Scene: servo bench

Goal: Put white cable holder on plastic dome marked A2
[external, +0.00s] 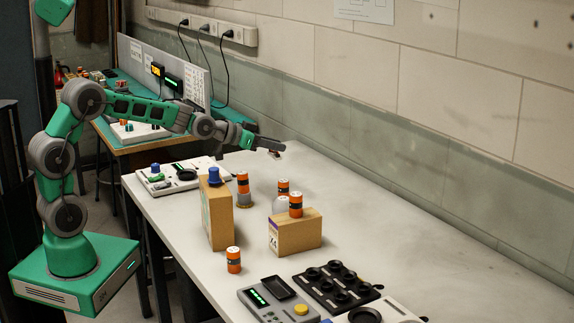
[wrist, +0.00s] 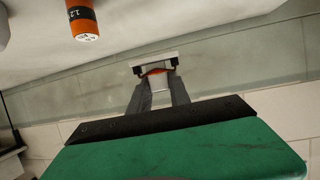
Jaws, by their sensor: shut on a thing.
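My gripper (external: 272,146) is stretched out over the far part of the bench near the wall. In the wrist view its two grey fingers (wrist: 160,90) are closed on a small pale piece with an orange edge and a white bar with dark ends, which seems to be the white cable holder (wrist: 155,62). In the external view the held piece is only a tiny dark reddish shape under the fingertips. A pale, see-through rounded body (external: 281,204) under an orange-and-black cylinder, partly behind a low cardboard box, may be a plastic dome. I cannot read any A2 mark.
Orange-and-black cylinders stand on the bench (external: 233,260), on the low cardboard box (external: 290,236) and on a grey piece. A taller cardboard box (external: 218,222) carries a blue knob (external: 214,175). A keypad device (external: 278,304) and black tray (external: 337,288) lie in front.

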